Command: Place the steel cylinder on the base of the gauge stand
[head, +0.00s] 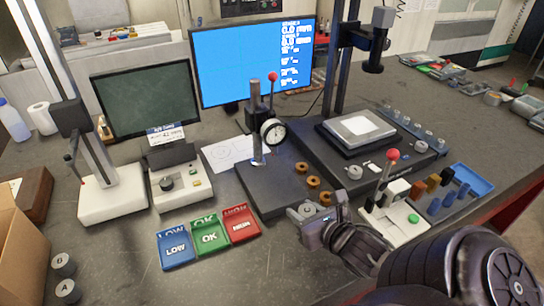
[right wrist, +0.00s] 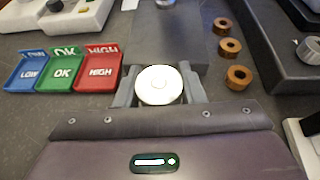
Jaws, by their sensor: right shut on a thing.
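The gauge stand has a flat dark base (head: 265,195), a post and a round dial gauge (head: 273,131) above the base. In the right wrist view the base (right wrist: 165,35) lies just beyond my fingertips. My right gripper (head: 312,214) is at the base's near right corner. In the right wrist view my right gripper (right wrist: 158,88) is shut on the steel cylinder (right wrist: 158,84), whose bright round top faces the camera. The cylinder's sides are mostly hidden by the fingers, and I cannot tell its height above the table. My left gripper is not in view.
Blue LOW (head: 175,248), green OK (head: 208,236) and red HIGH (head: 240,224) trays stand left of the gripper. Several copper rings (head: 312,182) lie right of the base. A red-knobbed lever box (head: 397,215) is close on the right. Cylinders B (head: 63,265) and A (head: 68,291) stand front left.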

